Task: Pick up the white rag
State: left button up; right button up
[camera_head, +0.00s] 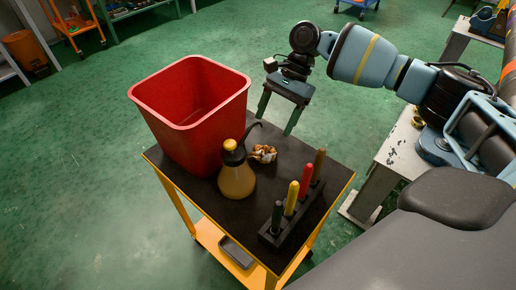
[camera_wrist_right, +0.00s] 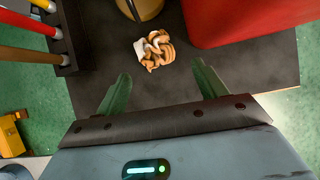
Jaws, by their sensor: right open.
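A small crumpled cloth (camera_head: 263,153), brown-orange with white patches, lies on the black top of the cart (camera_head: 222,205). I take it for the rag, though it looks only partly white. In the right wrist view the cloth (camera_wrist_right: 154,48) lies beyond the fingertips, roughly centred between them. My right gripper (camera_head: 277,119) is open and empty, with its green fingers pointing down near the far right edge of the cart, above and apart from the cloth. My left gripper is not in view.
A red bin (camera_head: 190,115) stands at the cart's far left. A yellow spray bottle (camera_head: 237,177) stands close beside the cloth. A black rack (camera_head: 290,215) with several upright colored-handled tools sits at the near right. A grey bench (camera_head: 400,150) is right of the cart.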

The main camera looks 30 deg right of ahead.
aim_at(265, 149)
jog(key=shift+s+a+f, duration=0.35)
jog(key=shift+a, duration=0.1)
jog(key=shift+d+b+x, duration=0.15)
jog(key=shift+b+x, duration=0.2)
jog(key=shift+x, duration=1.45)
jog(key=shift+d+b+x, duration=0.15)
jog(key=shift+b+x, duration=0.15)
jog(key=shift+x, duration=1.5)
jog(key=shift+s+f, duration=0.1)
jog(key=shift+f, duration=0.05)
jog(key=shift+c, duration=0.3)
jog(key=c, duration=0.7)
